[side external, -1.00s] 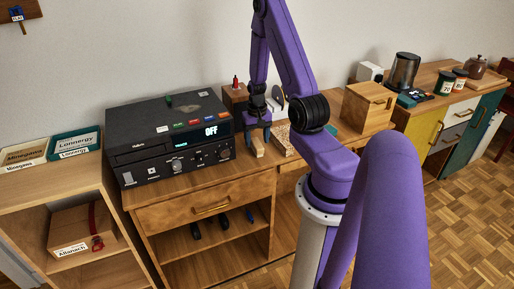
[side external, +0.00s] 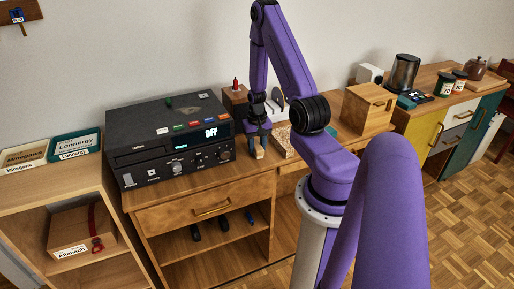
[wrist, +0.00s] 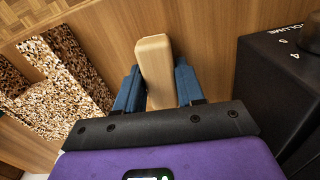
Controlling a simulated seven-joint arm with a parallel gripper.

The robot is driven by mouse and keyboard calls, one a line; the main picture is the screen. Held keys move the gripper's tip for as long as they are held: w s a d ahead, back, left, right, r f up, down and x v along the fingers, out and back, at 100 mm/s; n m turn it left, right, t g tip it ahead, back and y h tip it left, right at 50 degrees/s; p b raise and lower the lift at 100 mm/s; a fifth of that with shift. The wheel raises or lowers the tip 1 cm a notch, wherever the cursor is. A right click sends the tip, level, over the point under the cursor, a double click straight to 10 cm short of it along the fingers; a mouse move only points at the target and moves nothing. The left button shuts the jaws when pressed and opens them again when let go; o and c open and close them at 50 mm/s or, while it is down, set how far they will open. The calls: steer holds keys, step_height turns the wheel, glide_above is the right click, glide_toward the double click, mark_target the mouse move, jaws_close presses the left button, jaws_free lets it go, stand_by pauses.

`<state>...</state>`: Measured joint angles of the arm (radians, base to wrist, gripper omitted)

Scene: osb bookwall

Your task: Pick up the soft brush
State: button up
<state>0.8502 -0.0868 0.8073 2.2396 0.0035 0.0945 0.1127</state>
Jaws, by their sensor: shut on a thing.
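The soft brush (side external: 259,153) shows as a small pale wooden piece on the wooden desk, just right of the black device. In the wrist view the brush (wrist: 154,62) is a light wooden block with rounded edges; no bristles can be made out. My gripper (side external: 258,141) points down over it, and its blue fingers stand on both sides of the wood. My gripper (wrist: 157,82) is shut on the brush in the wrist view. The brush appears to be at desk level; I cannot tell whether it touches the top.
The black device (side external: 168,135) with knobs and an "OFF" display stands close left. A speckled piece (wrist: 62,85) lies on the other side of my gripper. A wooden box (side external: 367,108) stands further right. The desk front (side external: 200,205) has a drawer and open shelf.

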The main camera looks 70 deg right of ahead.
mark_target(257, 145)
steer(key=shift+r, duration=0.1)
steer(key=shift+r, duration=4.9)
